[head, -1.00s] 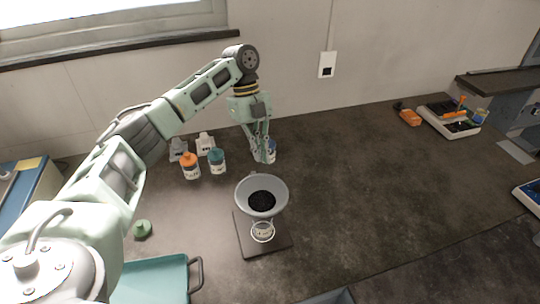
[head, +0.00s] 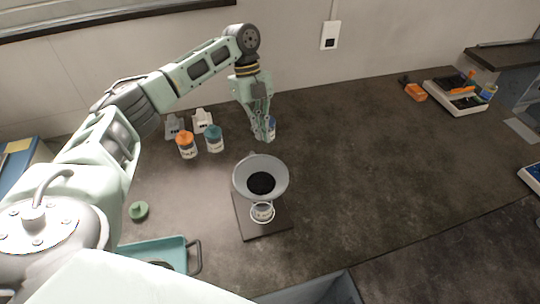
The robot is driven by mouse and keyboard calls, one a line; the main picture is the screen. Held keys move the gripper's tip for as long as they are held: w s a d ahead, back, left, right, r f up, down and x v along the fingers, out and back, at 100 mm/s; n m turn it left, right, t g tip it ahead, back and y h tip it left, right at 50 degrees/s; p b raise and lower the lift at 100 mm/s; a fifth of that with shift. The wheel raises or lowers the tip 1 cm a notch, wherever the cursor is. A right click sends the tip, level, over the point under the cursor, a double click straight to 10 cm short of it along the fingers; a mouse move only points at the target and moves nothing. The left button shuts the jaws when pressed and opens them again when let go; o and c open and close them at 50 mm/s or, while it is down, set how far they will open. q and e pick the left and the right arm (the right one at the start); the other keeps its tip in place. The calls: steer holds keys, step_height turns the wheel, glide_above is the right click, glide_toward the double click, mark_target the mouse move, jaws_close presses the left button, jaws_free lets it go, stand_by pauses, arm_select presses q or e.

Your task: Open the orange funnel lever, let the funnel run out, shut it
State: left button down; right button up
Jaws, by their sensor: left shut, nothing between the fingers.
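A grey funnel (head: 251,184) stands over a dark base plate (head: 246,224) on the table, with dark granular material (head: 261,183) inside it. A small white-rimmed cup (head: 262,213) sits under it on the plate. No orange lever can be made out on the funnel in the head view. My left gripper (head: 266,138) is shut and empty, pointing down just behind the funnel's rim, in front of a blue-labelled jar (head: 272,124) that it partly hides. My right gripper is not in view.
An orange-capped jar (head: 187,145) and a teal-capped jar (head: 215,139) stand left of my gripper. A green lid (head: 139,211) and a teal tray (head: 160,249) lie front left. A white tray (head: 458,101) is far right. The table right of the funnel is clear.

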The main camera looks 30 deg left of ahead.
arm_select(q)
steer(key=s+d+f+p, duration=0.2)
steer(key=d+f, duration=0.1)
steer(key=s+d+f+p, duration=0.1)
steer(key=d+f+p, duration=0.1)
steer(key=shift+f, duration=0.15)
steer(key=shift+s+d, duration=0.15)
steer(key=shift+d, duration=0.05)
steer(key=shift+f, duration=0.1)
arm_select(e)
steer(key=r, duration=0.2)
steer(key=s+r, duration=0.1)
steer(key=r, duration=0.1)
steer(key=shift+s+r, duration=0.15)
